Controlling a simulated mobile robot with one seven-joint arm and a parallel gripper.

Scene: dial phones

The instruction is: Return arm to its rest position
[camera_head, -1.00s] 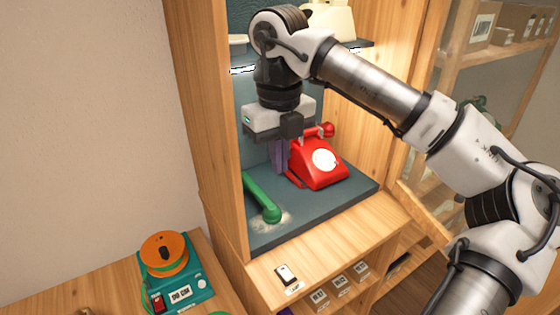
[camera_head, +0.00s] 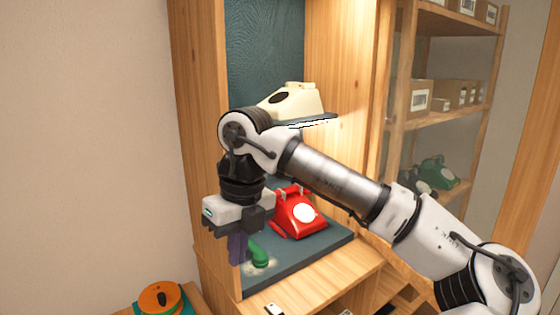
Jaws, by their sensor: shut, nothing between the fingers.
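My gripper (camera_head: 238,250) hangs pointing down at the left front of the cabinet niche, in front of the green handset, and is shut with nothing in it. My arm reaches in from the lower right. The red dial phone (camera_head: 300,213) sits on the dark shelf mat (camera_head: 318,246), to the right of my gripper. The green handset (camera_head: 259,256) lies on the mat just right of my fingers, partly hidden by them. I cannot tell whether the fingers touch it.
A cream phone (camera_head: 293,101) stands on the upper shelf, behind my arm. An orange and teal device (camera_head: 160,298) is at the lower left. A rack at right holds boxes (camera_head: 420,97) and a green phone (camera_head: 437,172). The wooden side panel (camera_head: 200,150) is close to my gripper.

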